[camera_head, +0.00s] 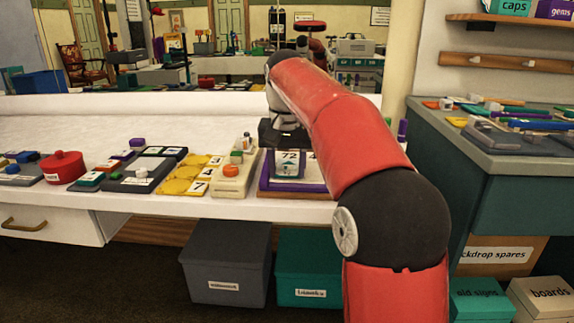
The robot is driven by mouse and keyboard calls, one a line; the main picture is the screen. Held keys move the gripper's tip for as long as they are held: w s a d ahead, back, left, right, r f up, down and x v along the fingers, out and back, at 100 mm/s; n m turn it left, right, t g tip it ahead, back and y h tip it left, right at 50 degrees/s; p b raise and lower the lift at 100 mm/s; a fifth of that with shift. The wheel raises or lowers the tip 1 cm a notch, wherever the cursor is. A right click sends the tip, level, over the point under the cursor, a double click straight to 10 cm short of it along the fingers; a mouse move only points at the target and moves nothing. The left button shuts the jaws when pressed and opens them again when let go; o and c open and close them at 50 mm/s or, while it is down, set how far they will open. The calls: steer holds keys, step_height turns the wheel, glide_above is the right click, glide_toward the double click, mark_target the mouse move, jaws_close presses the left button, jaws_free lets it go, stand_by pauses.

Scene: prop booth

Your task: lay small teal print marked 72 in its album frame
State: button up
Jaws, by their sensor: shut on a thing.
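A small print marked 72 (288,168) is upright in the head view, with a pale label on its upper part and a bluish lower part. My gripper (286,149), dark and partly hidden behind my red arm, is shut on it from above. The print is over the album (290,188), a low purple and brown tray-like piece near the front edge of the white table. I cannot tell whether the print's lower edge touches the album. The album's right side and most of its frames are hidden by my arm and the print.
Left of the album stands a cream board (229,187) with small blocks and an orange knob. Further left are a yellow tray (177,187) with number labels, a dark board (110,197) and a red lidded pot (64,168).

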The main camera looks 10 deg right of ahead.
steer(key=o, duration=1)
steer(key=shift+a+r, duration=0.1)
